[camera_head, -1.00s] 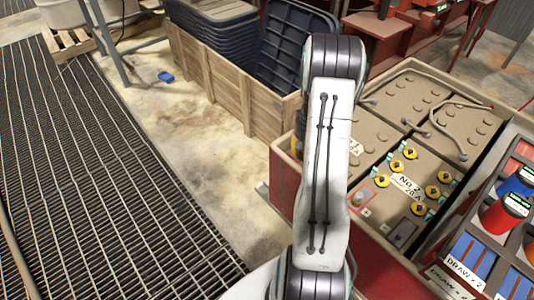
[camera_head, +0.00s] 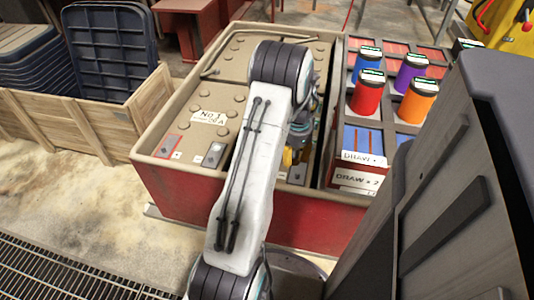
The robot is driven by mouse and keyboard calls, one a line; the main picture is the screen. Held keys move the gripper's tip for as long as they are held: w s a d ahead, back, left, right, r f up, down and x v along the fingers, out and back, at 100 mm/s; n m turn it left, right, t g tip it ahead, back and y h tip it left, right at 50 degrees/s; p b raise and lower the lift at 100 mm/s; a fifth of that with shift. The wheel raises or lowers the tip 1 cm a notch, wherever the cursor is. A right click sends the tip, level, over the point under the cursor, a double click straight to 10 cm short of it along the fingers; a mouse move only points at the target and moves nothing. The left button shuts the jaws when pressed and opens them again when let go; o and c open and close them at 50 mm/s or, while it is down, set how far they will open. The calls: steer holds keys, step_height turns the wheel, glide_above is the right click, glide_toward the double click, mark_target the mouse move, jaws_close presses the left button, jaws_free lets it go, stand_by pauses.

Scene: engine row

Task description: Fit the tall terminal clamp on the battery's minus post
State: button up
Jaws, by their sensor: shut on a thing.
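My gripper (camera_head: 301,134) shows only in part, past the end of my white arm link, low over the right-hand battery. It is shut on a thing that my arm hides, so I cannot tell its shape. The battery labelled No 1 (camera_head: 222,95) stands left of my arm. At its front edge are a red-framed terminal (camera_head: 169,147) and a grey terminal plate (camera_head: 213,155). The right-hand battery is mostly covered by my arm. A grey terminal plate (camera_head: 297,174) shows at its front edge, with yellow bits beside it.
The batteries sit in a red, tan-rimmed case (camera_head: 185,190). Right of them, a rack (camera_head: 372,187) holds red, blue, purple and orange cylinders. A wooden crate (camera_head: 88,130) with dark trays stands at left. A large dark body fills the right foreground.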

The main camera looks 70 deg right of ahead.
mark_target(297, 174)
steer(key=m, duration=0.1)
steer(key=s+m, duration=0.1)
steer(key=m, duration=0.1)
steer(key=shift+s+d+f+m, duration=0.1)
steer(key=shift+s+f+m, duration=0.1)
steer(key=shift+m, duration=0.1)
steer(key=m, duration=0.5)
steer(key=shift+s+r, duration=0.1)
steer(key=shift+s, duration=0.05)
steer(key=shift+f+b, duration=2.1)
steer(key=shift+f, duration=1.7)
steer(key=shift+f, duration=0.1)
steer(key=o, duration=1.2)
